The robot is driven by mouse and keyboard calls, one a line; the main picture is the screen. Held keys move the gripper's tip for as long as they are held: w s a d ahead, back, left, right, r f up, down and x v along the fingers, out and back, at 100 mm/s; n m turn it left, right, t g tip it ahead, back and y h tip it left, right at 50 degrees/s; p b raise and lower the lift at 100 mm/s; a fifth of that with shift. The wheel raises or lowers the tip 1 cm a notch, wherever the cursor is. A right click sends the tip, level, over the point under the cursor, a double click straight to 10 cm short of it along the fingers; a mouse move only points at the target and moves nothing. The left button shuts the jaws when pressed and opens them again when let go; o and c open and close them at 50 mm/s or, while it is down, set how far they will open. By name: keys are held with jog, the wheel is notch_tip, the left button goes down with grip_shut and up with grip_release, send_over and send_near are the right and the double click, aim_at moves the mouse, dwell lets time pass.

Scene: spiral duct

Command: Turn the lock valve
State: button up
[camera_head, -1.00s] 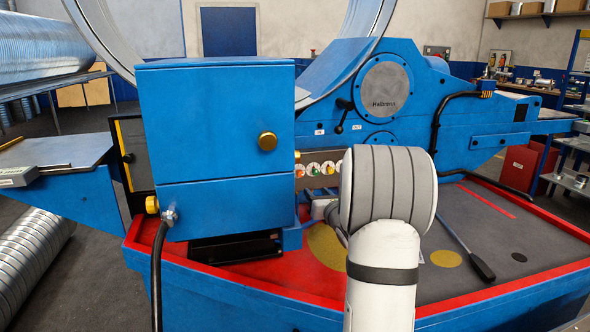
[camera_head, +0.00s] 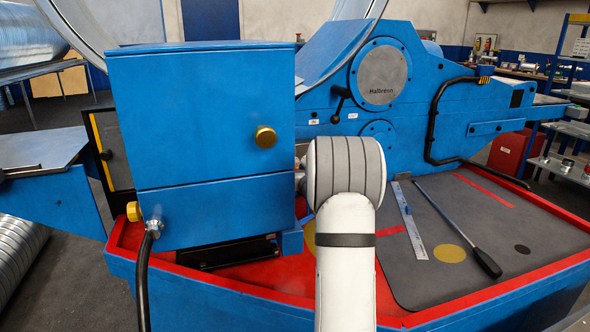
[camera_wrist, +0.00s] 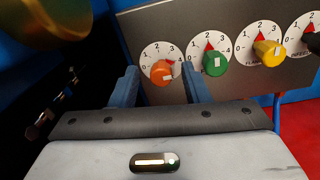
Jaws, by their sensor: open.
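In the wrist view a grey panel (camera_wrist: 228,82) carries a row of round dials with coloured knobs. From the left these are an orange knob (camera_wrist: 162,72), a green knob (camera_wrist: 216,62), a yellow knob (camera_wrist: 268,53) and a black knob (camera_wrist: 313,41) cut by the edge. My gripper (camera_wrist: 160,70) is open, its two blue fingers on either side of the orange knob; contact cannot be told. The labels under the orange and green dials are hidden, so I cannot tell which knob is the lock valve. In the head view my arm hides the gripper and the knobs.
A blue cabinet (camera_head: 205,120) with a brass knob (camera_head: 265,137) stands close left of my arm. The brass knob looms at the wrist view's upper left (camera_wrist: 55,20). A ruler (camera_head: 409,220) and a rod with a black handle (camera_head: 460,229) lie on the machine bed.

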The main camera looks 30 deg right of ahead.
jog(key=shift+w+d, duration=0.1)
jog(key=shift+w, duration=0.2)
jog(key=shift+c, duration=0.5)
